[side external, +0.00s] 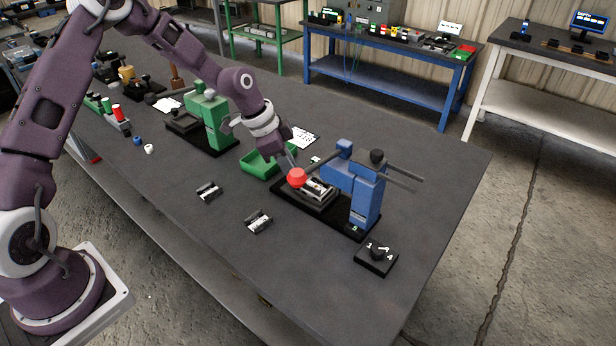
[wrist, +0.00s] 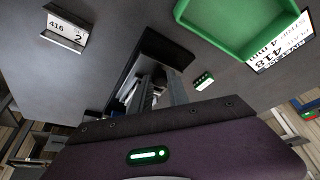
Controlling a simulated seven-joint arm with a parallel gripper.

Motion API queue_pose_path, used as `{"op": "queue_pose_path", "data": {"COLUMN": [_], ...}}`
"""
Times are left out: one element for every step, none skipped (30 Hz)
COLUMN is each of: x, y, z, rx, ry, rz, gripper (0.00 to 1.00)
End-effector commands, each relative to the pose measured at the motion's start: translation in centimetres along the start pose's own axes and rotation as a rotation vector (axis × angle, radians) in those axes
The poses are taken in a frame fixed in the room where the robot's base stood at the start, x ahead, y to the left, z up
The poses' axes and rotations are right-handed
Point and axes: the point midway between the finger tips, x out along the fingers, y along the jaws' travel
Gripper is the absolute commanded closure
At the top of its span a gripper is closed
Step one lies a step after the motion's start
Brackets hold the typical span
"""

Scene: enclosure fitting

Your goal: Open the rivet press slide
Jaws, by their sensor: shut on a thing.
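The blue press (side external: 366,195) stands on a black base plate near the right part of the bench. Its slide (side external: 318,192) is a grey block with a red ball knob (side external: 296,178) at its left end, and it sits low on the base to the left of the press column. My gripper (side external: 292,164) reaches down from the upper left to the red knob and is shut on it. In the wrist view my fingers (wrist: 160,90) are close together over the dark base, and the knob itself cannot be made out there.
A green press (side external: 214,120) stands farther left. A numbered dial box (side external: 377,258) sits front right. The bench front is otherwise clear.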

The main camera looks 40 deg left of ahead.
Motion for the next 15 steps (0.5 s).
{"op": "queue_pose_path", "data": {"x": [-0.4,-0.5,-0.7,-0.8,-0.9,-1.1,-1.1,-1.2,-1.2,-1.2,-1.2,-1.2,-1.2,-1.2,-1.2], "y": [-0.9,-1.3,-1.9,-2.2,-2.5,-2.7,-2.8,-2.9,-3.0,-3.0,-3.0,-3.0,-3.0,-3.0,-3.0], "z": [0.7,1.1,1.6,1.8,2.1,2.3,2.5,2.6,2.6,2.7,2.7,2.7,2.7,2.6,2.6], "rx": [-0.004,-0.004,-0.005,-0.003,-0.002,0.0,0.0,0.001,0.001,0.001,0.002,0.002,0.002,0.002,0.002], "ry": [0.003,0.003,0.003,0.003,0.003,0.003,0.003,0.003,0.003,0.003,0.003,0.003,0.003,0.003,0.003], "rz": [-0.003,-0.002,-0.002,-0.002,-0.003,-0.002,-0.001,-0.001,-0.001,-0.001,-0.001,-0.001,-0.001,-0.001,-0.001], "gripper": [1.0,1.0,1.0,1.0,1.0,1.0,1.0,1.0,1.0,1.0,1.0,1.0,1.0,1.0,1.0]}}
